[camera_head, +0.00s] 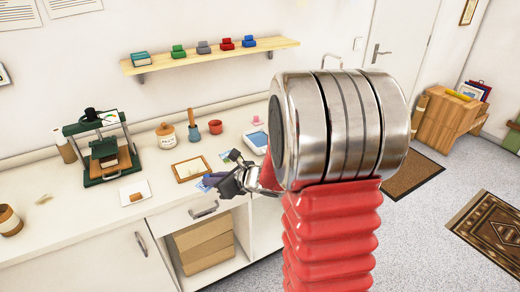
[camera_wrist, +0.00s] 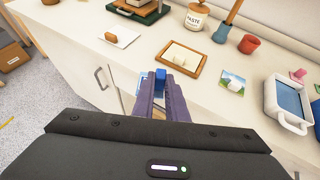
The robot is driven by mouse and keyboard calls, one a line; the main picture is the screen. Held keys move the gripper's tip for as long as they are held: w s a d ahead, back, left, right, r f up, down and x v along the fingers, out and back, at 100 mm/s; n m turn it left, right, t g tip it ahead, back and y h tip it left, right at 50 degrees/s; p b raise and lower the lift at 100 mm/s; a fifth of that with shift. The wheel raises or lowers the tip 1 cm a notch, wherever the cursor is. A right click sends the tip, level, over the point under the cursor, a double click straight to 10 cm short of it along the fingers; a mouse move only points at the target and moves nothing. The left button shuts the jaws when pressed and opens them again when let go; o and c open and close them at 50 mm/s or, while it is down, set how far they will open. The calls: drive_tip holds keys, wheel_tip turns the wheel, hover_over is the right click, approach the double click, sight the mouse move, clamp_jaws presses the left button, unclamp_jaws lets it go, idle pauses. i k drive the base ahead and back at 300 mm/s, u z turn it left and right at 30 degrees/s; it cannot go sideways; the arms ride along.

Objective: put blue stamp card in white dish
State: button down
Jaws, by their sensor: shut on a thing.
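The blue stamp card shows in the wrist view as a small blue block (camera_wrist: 160,75) at my fingertips, with a light blue-and-white card edge beside it; my fingers hide most of it. My gripper (camera_wrist: 163,88) is shut on it, over the front part of the white counter. In the head view my gripper (camera_head: 209,181) is at the counter's front edge, with a bit of the blue card (camera_head: 202,187) beside the fingers. A white dish with a blue inside (camera_wrist: 291,100) stands to the right in the wrist view; in the head view (camera_head: 256,139) it is partly hidden by my arm.
A wooden frame tray (camera_wrist: 183,60) lies just beyond my fingers. A picture card (camera_wrist: 232,82) lies between it and the dish. A paste jar (camera_wrist: 196,17), a red cup (camera_wrist: 249,44) and a pink stamp (camera_wrist: 299,74) stand behind. A card with a brown stamp (camera_wrist: 118,39) lies left.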

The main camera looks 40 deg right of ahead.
sight(260, 145)
drive_tip(key=z, duration=0.45)
drive_tip(key=i, duration=1)
drive_tip(key=u, duration=0.45)
